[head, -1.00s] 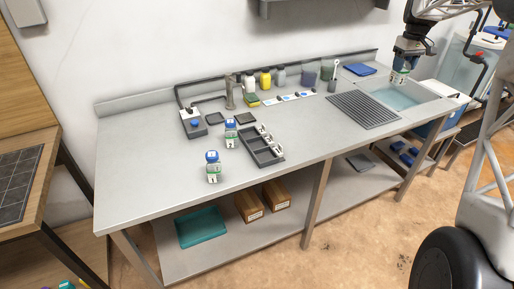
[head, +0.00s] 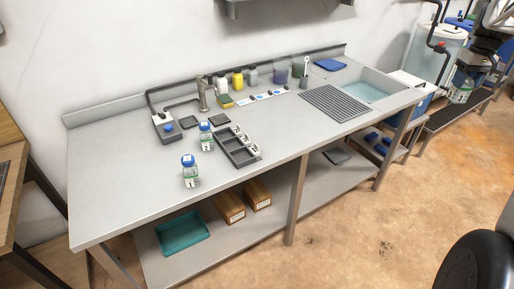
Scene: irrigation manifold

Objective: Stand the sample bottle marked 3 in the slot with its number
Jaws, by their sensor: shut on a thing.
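My gripper (head: 468,80) is at the upper right, shut on a small sample bottle (head: 460,95) with a pale label. It holds the bottle in the air, to the right of the bench and far from the rack. The bottle's number is too small to read. A dark grey slotted rack (head: 229,156) lies on the bench, with white number tags along its right side. Two similar blue-capped bottles stand upright left of the rack: a nearer one (head: 190,173) and a farther one (head: 206,138). I see no bottle in the rack's slots.
The grey bench (head: 120,190) holds a sink (head: 368,91), a drain grid (head: 335,104), a tap (head: 202,95), a device with a blue knob (head: 166,127) and several containers along the back. The front left of the bench top is clear. A clear tank (head: 436,50) stands near my gripper.

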